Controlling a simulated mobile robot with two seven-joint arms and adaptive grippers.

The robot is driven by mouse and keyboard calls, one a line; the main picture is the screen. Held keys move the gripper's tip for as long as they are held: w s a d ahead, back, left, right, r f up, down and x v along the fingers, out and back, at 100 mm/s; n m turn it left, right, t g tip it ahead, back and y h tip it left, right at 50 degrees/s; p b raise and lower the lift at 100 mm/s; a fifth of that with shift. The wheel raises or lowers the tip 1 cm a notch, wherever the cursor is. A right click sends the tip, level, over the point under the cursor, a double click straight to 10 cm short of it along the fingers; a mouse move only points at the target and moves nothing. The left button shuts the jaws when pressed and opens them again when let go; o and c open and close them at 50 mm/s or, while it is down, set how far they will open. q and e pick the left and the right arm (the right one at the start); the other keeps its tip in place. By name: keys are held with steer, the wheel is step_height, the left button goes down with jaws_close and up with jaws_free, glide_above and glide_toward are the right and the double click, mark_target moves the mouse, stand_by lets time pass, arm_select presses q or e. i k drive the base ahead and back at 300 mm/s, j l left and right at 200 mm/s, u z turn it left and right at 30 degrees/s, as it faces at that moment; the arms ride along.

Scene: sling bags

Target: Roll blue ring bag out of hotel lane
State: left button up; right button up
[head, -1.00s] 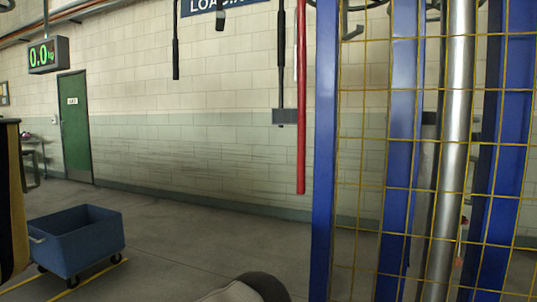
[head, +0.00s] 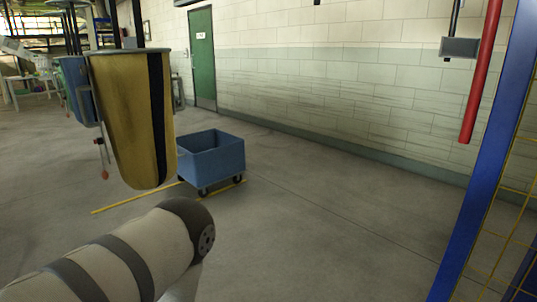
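A yellow sling bag (head: 135,120) with a black stripe hangs at the left in the head view, above the floor. Part of a blue bag (head: 76,88) hangs behind it and is partly hidden by it. I cannot make out a blue ring on either bag. My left arm crosses the lower left of the view, and its gripper is out of frame. My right gripper is not in view. Neither gripper is seen touching a bag.
A blue wheeled cart (head: 213,158) stands on the floor by yellow floor lines. A blue post (head: 487,150) with yellow mesh stands at the right, and a red pole (head: 483,75) hangs beside it. A green door (head: 202,58) is at the back. The middle floor is clear.

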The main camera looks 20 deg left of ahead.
mark_target(69, 65)
steer(key=i+j+u, duration=0.1)
steer(key=j+u, duration=0.2)
steer(key=i+j+u, duration=0.15)
steer(key=j+u, duration=0.2)
steer(key=i+j+u, duration=0.4)
steer(key=j+u, duration=0.2)
steer(key=i+j+u, duration=0.7)
steer(key=i, duration=0.15)
steer(key=i+j+u, duration=0.15)
steer(key=i+u, duration=0.55)
steer(key=i, duration=0.25)
steer(key=i+z, duration=0.15)
steer(key=i, duration=0.3)
steer(key=i+z, duration=0.2)
steer(key=i, duration=0.25)
steer(key=i+j+z, duration=0.15)
steer(key=i, duration=0.3)
steer(key=i+j+z, duration=0.15)
steer(key=i, duration=0.3)
steer(key=i+j+z, duration=0.2)
steer(key=i, duration=0.25)
steer(key=i+l, duration=0.2)
steer(key=i, duration=0.35)
steer(key=i+l+z, duration=0.1)
steer(key=i, duration=0.45)
steer(key=i+l, duration=0.2)
steer(key=i, duration=0.35)
